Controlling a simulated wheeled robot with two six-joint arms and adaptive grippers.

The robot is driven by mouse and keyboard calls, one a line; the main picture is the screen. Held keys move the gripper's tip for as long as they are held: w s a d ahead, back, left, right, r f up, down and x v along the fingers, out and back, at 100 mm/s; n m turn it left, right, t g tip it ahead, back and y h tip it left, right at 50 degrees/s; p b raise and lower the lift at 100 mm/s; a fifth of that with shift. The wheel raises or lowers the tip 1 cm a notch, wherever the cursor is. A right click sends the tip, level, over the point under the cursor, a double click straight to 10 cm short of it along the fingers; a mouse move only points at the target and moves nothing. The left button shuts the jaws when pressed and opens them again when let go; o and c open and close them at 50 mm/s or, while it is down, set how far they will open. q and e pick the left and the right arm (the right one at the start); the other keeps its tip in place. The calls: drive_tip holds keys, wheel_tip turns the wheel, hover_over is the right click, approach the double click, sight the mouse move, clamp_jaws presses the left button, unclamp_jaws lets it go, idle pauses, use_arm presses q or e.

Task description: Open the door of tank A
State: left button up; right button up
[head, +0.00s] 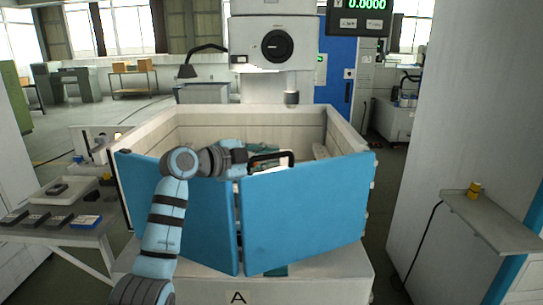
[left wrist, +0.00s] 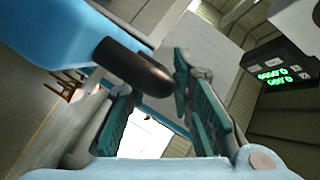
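Tank A is a cream, open-topped box (head: 240,117) on a white base marked "A" (head: 300,290). Its front has two blue door panels, a left one (head: 212,225) and a right one (head: 305,220). They angle toward me and meet at a narrow gap in the middle. A black bar handle (head: 270,158) shows at the top of the right panel. My left gripper (head: 262,150) is at that handle, above the panels' meeting edge. My right gripper is not seen.
A side table (head: 50,233) with dark blocks stands left of the tank. A grey wall with a small shelf (head: 490,215) stands at right, with some floor between. The machine column and head (head: 275,50) hang over the tank, with a readout (head: 358,12).

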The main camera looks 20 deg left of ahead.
use_arm(q)
drive_tip(key=shift+w+d, duration=0.3)
drive_tip(key=shift+d, duration=0.1)
drive_tip(key=shift+f, duration=0.1)
clamp_jaws()
